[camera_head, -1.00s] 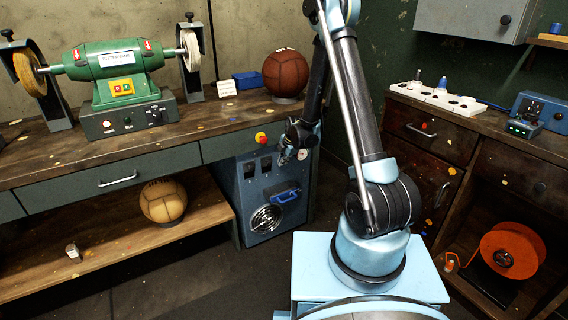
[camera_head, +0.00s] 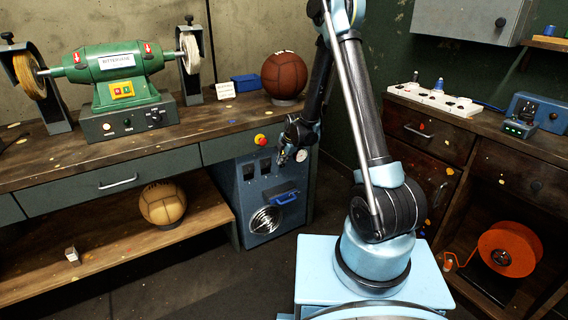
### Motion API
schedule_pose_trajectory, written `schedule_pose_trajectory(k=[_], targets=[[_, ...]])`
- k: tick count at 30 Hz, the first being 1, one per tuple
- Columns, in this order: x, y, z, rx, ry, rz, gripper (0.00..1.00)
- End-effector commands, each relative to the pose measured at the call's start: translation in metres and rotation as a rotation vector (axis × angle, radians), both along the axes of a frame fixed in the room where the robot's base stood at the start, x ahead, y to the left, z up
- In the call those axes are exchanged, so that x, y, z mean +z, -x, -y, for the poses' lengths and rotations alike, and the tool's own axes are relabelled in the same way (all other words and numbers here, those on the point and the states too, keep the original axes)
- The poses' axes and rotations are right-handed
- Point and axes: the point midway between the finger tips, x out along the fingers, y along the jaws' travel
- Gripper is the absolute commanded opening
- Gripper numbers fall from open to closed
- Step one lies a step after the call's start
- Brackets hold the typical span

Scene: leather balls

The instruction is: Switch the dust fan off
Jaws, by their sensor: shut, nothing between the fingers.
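The dust fan looks to be the blue-grey cabinet unit (camera_head: 228,190) under the right end of the left bench. Its front has a round silver grille (camera_head: 266,220), a blue handle (camera_head: 284,194), dark square panels (camera_head: 249,171) at the top and a small gauge (camera_head: 300,156). My gripper (camera_head: 284,158) is shut and empty, pointing down in front of the cabinet's upper right front. It partly covers the panel area there. I cannot tell whether it touches the front.
A green bench grinder (camera_head: 115,75), a blue box (camera_head: 245,82) and a brown leather ball (camera_head: 285,74) stand on the bench. A tan ball (camera_head: 163,204) lies on the shelf below. At right, a wooden cabinet holds a power strip (camera_head: 433,99) and an orange reel (camera_head: 509,249).

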Motion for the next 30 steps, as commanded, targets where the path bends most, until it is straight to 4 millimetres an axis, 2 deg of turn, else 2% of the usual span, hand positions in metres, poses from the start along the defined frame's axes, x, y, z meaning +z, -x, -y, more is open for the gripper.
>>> schedule_pose_trajectory(k=[14,22,30], targets=[[0.003,0.001,0.004,-0.002,0.0,0.0,0.0],[0.007,0.023,0.024,0.0,0.0,-0.002,0.0],[0.04,0.027,0.027,0.0,0.0,-0.001,0.0]])
